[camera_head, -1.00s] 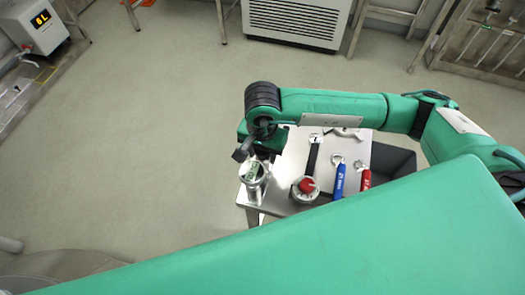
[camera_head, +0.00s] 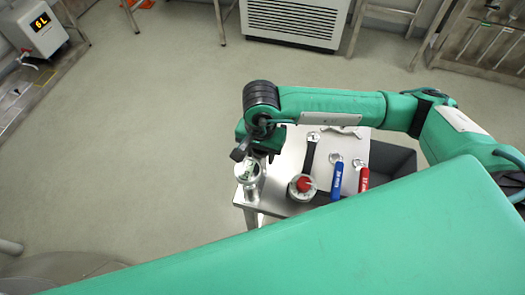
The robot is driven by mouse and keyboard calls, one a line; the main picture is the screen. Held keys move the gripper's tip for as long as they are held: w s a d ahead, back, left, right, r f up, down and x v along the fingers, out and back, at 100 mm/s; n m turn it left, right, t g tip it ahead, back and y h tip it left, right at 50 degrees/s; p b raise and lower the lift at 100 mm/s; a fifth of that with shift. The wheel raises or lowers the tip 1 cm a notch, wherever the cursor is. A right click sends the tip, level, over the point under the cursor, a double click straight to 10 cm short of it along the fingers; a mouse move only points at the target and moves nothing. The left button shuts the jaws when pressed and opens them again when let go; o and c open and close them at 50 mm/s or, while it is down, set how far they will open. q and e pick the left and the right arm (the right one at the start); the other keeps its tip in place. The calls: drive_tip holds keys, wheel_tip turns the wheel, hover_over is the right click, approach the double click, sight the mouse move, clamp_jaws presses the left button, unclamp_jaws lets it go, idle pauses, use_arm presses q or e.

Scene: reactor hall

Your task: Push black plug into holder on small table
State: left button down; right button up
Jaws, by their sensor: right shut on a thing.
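My right gripper (camera_head: 246,150) hangs from the green arm that reaches in from the right. It is shut on a small dark piece, likely the black plug, mostly hidden by the gripper and wrist. Just below it in the picture, a silver round holder (camera_head: 249,174) with a greenish mark on top stands at the left end of the small metal table (camera_head: 281,173). The gripper overlaps the holder's far rim. I cannot tell whether the plug touches the holder or sits in it. My left gripper is not in view.
On the table are a red-knobbed round valve (camera_head: 303,186), a black-handled tool (camera_head: 311,152), a blue-handled tool (camera_head: 337,181) and a red-handled tool (camera_head: 362,179). A dark grey bin (camera_head: 396,164) stands to the right. The floor at left is clear.

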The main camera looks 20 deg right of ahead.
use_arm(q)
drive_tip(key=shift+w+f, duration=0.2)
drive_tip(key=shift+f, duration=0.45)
use_arm(e)
drive_tip(key=shift+s+d+f, duration=0.15)
drive_tip(key=shift+f, duration=0.5)
drive_tip(key=o, duration=1)
drive_tip(key=shift+d, duration=0.1)
drive_tip(key=shift+c, duration=0.2)
drive_tip(key=shift+o, duration=1.1)
drive_tip(key=shift+s+d, duration=0.1)
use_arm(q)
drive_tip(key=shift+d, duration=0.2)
use_arm(e)
drive_tip(key=shift+r, duration=0.1)
drive_tip(key=r, duration=0.2)
drive_tip(key=r+p, duration=0.1)
drive_tip(key=r, duration=0.1)
drive_tip(key=a+r+p, duration=0.1)
drive_tip(key=r, duration=0.2)
drive_tip(key=shift+w+a, duration=0.1)
drive_tip(key=shift+w, duration=0.3)
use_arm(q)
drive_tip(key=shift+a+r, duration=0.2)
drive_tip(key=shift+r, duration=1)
use_arm(e)
drive_tip(key=shift+r, duration=0.15)
